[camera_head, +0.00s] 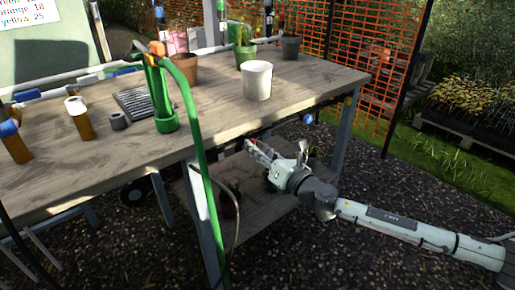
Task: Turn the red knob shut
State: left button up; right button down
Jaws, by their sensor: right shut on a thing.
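My right gripper (254,147) reaches in from the right, its fingers pointing up and left just below the front edge of the wooden table (310,88). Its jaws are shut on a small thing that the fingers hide. I cannot make out a red knob clearly in this view, so I cannot tell whether that thing is the knob. My left gripper is not in view.
A white pot (257,80), a brown pot (184,68) and a green pot (245,57) stand on the table. A green hose (197,150) hangs over its front edge. A lower shelf (262,222) lies beneath. An orange mesh (385,65) stands behind.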

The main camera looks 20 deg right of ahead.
jog(key=shift+n, duration=1.5)
jog(key=c, duration=1.3)
grip_release()
jog(key=shift+o, duration=0.2)
jog(key=v, duration=1.2)
jog(key=shift+f, duration=0.2)
